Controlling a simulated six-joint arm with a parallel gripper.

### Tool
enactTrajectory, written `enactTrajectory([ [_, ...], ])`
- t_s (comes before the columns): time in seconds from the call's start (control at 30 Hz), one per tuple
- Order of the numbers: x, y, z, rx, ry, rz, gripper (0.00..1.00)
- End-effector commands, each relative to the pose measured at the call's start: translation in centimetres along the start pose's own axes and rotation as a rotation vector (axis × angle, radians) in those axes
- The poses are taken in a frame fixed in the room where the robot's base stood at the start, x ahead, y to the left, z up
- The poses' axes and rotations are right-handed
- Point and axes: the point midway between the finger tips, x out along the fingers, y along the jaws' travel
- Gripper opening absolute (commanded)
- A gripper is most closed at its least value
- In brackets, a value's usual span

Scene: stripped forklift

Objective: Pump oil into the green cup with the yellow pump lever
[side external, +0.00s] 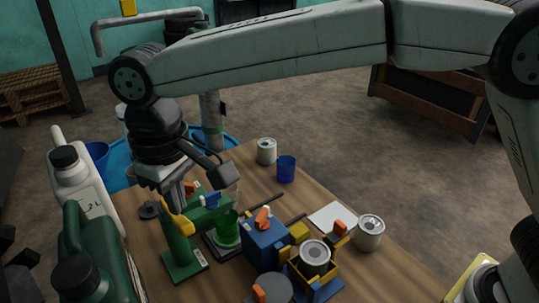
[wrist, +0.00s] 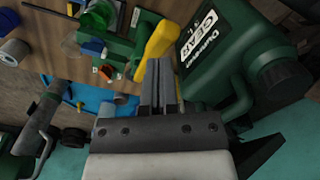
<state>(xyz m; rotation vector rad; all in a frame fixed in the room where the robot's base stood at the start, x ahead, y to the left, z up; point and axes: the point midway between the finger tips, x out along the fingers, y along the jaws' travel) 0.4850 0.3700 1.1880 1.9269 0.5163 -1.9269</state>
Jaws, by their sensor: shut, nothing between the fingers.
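The green pump (side external: 182,252) stands on the wooden table with its yellow lever (side external: 178,222) on top. The lever (wrist: 159,42) also shows in the wrist view, just beyond my fingertips. The green cup (side external: 228,230) stands to the right of the pump column, below its arm. It shows partly in the wrist view (wrist: 92,20) at the upper left. My gripper (side external: 178,200) is shut and empty, directly above the lever in the side view. Its fingers (wrist: 157,70) overlap the lever's near end in the wrist view. I cannot tell whether they touch it.
A green oil jug (side external: 100,250) and a white jug (side external: 78,185) stand close on the left. A blue box (side external: 265,245), a can in a yellow holder (side external: 315,258), another can (side external: 369,233) and a blue cup (side external: 286,170) are to the right. A white sheet (side external: 332,216) lies behind.

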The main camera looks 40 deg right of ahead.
Motion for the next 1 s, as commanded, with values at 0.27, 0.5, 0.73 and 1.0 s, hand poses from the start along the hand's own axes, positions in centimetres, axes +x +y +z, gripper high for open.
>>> enactTrajectory([
  [0.27,0.0,0.0,0.0,0.0,0.0,0.0,0.0],
  [0.5,0.0,0.0,0.0,0.0,0.0,0.0,0.0],
  [0.73,0.4,0.0,0.0,0.0,-0.001,0.0,0.0],
  [1.0,1.5,0.0,0.0,0.0,-0.001,0.0,0.0],
])
